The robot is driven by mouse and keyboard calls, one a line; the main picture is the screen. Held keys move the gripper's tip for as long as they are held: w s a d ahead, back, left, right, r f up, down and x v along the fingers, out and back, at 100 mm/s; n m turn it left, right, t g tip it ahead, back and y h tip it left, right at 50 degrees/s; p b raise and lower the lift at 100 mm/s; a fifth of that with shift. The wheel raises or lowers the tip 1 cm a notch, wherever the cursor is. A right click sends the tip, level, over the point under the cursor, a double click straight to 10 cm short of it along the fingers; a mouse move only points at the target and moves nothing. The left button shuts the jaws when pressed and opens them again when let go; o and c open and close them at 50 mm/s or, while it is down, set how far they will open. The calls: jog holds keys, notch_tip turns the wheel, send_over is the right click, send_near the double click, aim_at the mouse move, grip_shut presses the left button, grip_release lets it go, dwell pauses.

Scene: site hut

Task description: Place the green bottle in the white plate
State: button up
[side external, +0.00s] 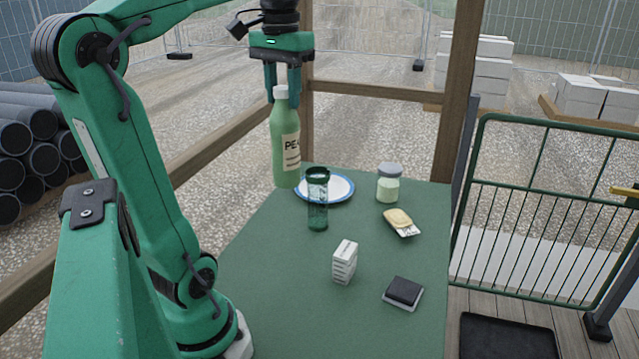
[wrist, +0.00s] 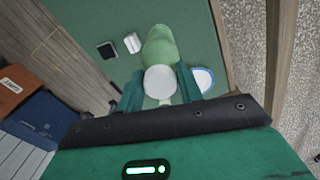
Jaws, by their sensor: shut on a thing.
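The green bottle (side external: 285,150) has a white cap and a cream label. My gripper (side external: 281,90) is shut on it near the cap and holds it upright. In the side view the bottle overlaps the left edge of the white plate (side external: 343,187); I cannot tell its exact height above the table. The plate has a blue rim and is partly hidden behind a dark green glass. In the wrist view the bottle (wrist: 160,55) sits between my gripper's fingers (wrist: 160,85), cap toward the camera. The plate (wrist: 204,79) shows there just right of the right finger.
The front of the table is clear.

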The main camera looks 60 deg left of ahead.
jog(key=w+a+n, duration=0.1)
jog(key=w+a, duration=0.5)
jog(key=w, duration=0.5)
jog(key=w+a+n, duration=0.2)
jog(key=w+a, duration=0.5)
jog(key=w, duration=0.4)
jog(key=shift+w+a+f, duration=0.15)
jog(key=shift+w+f, duration=0.1)
jog(key=shift+f, duration=0.15)
notch_tip(320, 180, down, 11)
dwell(0.6)
jog(key=shift+a, duration=0.1)
